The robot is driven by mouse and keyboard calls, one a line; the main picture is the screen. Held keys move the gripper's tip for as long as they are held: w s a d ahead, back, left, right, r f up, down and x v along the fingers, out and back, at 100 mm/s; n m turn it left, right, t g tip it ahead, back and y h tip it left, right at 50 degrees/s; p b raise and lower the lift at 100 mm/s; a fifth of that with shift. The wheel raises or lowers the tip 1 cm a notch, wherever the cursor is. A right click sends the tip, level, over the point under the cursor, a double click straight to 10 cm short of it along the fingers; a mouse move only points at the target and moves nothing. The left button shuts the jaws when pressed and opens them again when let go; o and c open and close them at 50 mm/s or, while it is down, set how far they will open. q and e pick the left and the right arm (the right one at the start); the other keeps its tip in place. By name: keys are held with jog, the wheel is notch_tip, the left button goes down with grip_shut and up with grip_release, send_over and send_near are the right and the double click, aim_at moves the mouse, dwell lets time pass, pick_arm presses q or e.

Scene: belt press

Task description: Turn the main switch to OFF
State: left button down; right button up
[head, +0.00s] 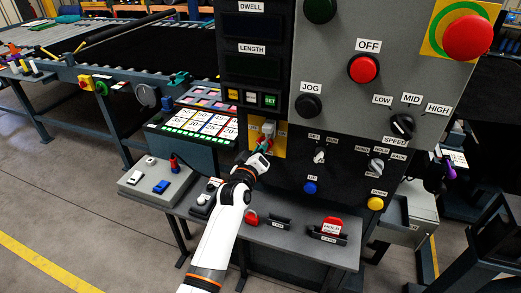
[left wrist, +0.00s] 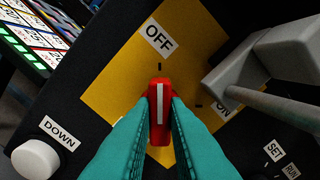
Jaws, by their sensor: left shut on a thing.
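The main switch has a red handle (left wrist: 159,112) with a white line, on a yellow plate (left wrist: 112,86). In the left wrist view the white line points at the tick below the OFF label (left wrist: 160,38). The ON label (left wrist: 226,107) lies to the right, partly hidden by a grey block with a rod (left wrist: 278,62). My left gripper (left wrist: 159,122) has teal fingers shut on the red handle, one on each side. In the head view my left gripper (head: 263,147) is at the yellow plate (head: 281,140) and hides most of the handle. My right gripper is not in view.
The grey block sticks out close to the right of my left fingers. A white DOWN button (left wrist: 36,158) is at lower left. In the head view a red OFF button (head: 364,69) and an emergency stop (head: 467,38) sit higher up. A grey shelf (head: 297,246) juts out below.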

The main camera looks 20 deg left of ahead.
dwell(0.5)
pick_arm(q)
jog(key=c, duration=1.4)
grip_release()
jog(key=shift+c, duration=0.2)
jog(key=shift+s, duration=0.1)
jog(key=s+b, duration=0.3)
jog(key=s, duration=0.8)
jog(key=shift+s+a, duration=0.2)
jog(key=shift+s, duration=0.2)
